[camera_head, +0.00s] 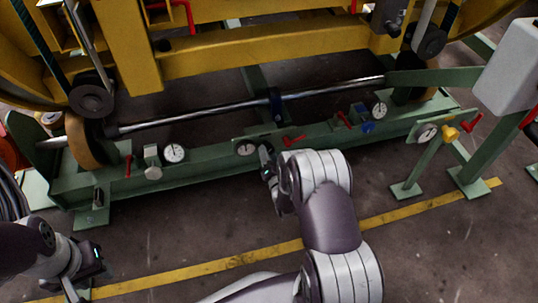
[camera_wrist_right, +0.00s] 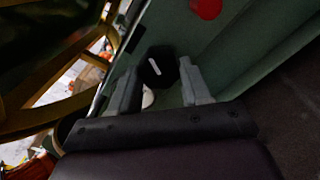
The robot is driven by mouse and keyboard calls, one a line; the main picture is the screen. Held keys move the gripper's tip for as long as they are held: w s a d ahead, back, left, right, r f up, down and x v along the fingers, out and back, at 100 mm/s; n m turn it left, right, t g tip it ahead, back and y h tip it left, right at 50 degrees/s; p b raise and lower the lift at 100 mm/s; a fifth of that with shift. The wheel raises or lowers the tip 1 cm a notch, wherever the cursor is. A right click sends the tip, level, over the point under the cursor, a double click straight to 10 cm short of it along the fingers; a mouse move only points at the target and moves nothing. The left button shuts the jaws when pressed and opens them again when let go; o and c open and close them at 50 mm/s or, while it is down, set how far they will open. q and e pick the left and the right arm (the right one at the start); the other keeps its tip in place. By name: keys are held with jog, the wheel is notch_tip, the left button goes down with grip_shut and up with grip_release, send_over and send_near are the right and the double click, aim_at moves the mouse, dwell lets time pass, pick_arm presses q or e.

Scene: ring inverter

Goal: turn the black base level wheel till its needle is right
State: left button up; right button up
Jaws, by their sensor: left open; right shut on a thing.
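The black base level wheel (camera_wrist_right: 158,68) sits between the fingers of my right gripper (camera_wrist_right: 158,82) in the right wrist view, with a white mark on its face. My right gripper (camera_head: 266,166) is shut on it, at the green base beam; in the head view the gripper mostly hides the wheel. A white round dial (camera_head: 247,148) is just left of the gripper, too small to read its needle. A white piece, possibly the dial's edge (camera_wrist_right: 148,98), shows below the wheel in the wrist view. My left gripper (camera_head: 92,262) is open and empty at the lower left, above the floor.
The green base beam (camera_head: 215,165) also carries a grey wheel (camera_head: 152,158), a blue wheel (camera_head: 367,126), other dials (camera_head: 174,153) and red levers (camera_head: 292,140). A yellow knob (camera_head: 449,133) stands at the right. The floor in front is clear, with a yellow line (camera_head: 200,269).

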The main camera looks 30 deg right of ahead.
jog(key=o, duration=1.1)
jog(key=shift+c, duration=0.2)
jog(key=shift+s, duration=0.1)
jog(key=p+v, duration=0.6)
jog(key=v, duration=0.6)
jog(key=shift+s, duration=0.35)
jog(key=shift+f, duration=0.1)
